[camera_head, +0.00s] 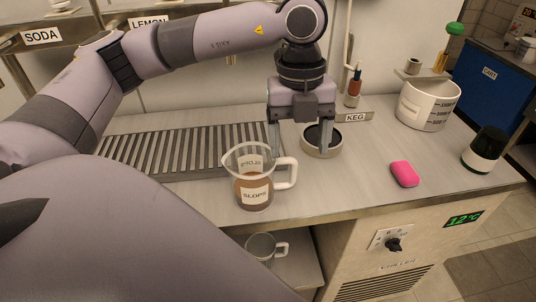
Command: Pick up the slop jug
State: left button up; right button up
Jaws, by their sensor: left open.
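The slop jug (254,194) is a clear jug labelled "SLOPS", partly filled with brown liquid. It stands upright on the steel counter in the head view, its white handle pointing right. My left gripper (300,143) points down with its fingers apart and nothing between them. It is just behind and to the right of the jug, above the handle side. Its left finger overlaps the far side of the jug's rim in the picture; I cannot tell whether they touch. My right gripper is not in view.
A slatted drip tray (160,150) lies left of the jug. A round metal ring (322,150) sits behind my left gripper. A pink sponge-like block (404,173), a dark-topped cup (484,150) and a white bucket (426,107) stand right. A cup (262,247) sits below the counter.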

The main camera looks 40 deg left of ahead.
aim_at(287, 157)
pick_arm(q)
jog(key=shift+w+a+r+n+y, duration=0.2)
jog(key=shift+a+n+y, duration=0.05)
jog(key=shift+a, duration=0.35)
jog(key=shift+w+a+r+n+y, duration=0.15)
jog(key=shift+a+n+y, duration=0.1)
jog(key=shift+a, duration=0.3)
jog(key=f, duration=0.4)
jog(key=f+p, duration=0.1)
jog(key=f, duration=0.1)
jog(key=shift+a+f, duration=0.25)
jog(key=shift+f, duration=0.1)
jog(key=c, duration=1.2)
